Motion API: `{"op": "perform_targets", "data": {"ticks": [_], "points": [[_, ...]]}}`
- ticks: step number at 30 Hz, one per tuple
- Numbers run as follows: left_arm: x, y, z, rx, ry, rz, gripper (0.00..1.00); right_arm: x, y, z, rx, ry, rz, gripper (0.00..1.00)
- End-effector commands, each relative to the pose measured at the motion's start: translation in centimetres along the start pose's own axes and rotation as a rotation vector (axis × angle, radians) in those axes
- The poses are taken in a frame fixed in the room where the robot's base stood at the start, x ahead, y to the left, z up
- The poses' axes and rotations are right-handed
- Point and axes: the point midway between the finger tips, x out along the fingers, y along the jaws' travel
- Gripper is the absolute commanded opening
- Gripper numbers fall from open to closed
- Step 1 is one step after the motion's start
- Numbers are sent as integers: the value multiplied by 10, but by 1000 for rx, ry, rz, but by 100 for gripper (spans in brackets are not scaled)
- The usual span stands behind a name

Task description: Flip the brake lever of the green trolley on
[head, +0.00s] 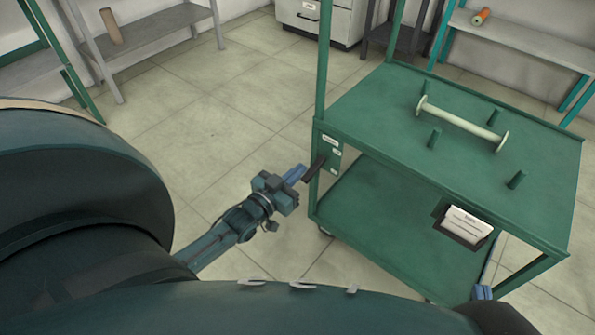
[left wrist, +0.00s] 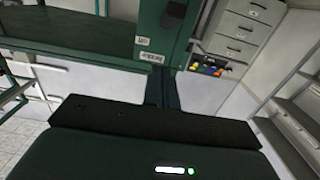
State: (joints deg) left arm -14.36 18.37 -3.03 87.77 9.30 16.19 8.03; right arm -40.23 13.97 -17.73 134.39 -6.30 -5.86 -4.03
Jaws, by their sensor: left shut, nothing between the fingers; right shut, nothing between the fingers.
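The green trolley (head: 455,165) stands at the right in the head view. A small label plate (head: 331,150) is on its near left corner post. The dark brake lever (head: 314,168) sticks out from that plate, slanting down to the left. In the left wrist view, labels reading "brake" (left wrist: 152,57) and "off" show on the green post. My left gripper (head: 300,170) is shut and empty, its blue fingertips right beside the lever. I cannot tell whether they touch. My right gripper (head: 483,292) is shut and empty at the trolley's near right side, partly hidden.
A cream bobbin (head: 462,124) lies between green pegs on the trolley's top. Shelves (head: 150,30) with a spool (head: 110,26) and a drawer cabinet (head: 320,18) stand behind. The tiled floor left of the trolley is clear.

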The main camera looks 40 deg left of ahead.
Motion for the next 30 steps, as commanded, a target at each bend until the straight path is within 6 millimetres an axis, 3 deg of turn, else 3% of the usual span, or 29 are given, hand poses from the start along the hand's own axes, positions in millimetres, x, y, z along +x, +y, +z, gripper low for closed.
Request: {"op": "perform_targets", "data": {"ticks": [1, 6, 12, 30], "points": [[-19, 1, 5, -1, -16, 0, 0, 0, 2, -2, 6, -20, 1, 0], [-56, 0, 8, -1, -13, -1, 0, -2, 3, -1, 27, -80, 0, 0], [-82, 0, 10, 0, -8, 0, 0, -3, 4, 1, 40, -119, -3, 0], [-90, 0, 11, 0, -6, 0, 0, -4, 4, 2, 43, -129, -4, 0]]}}
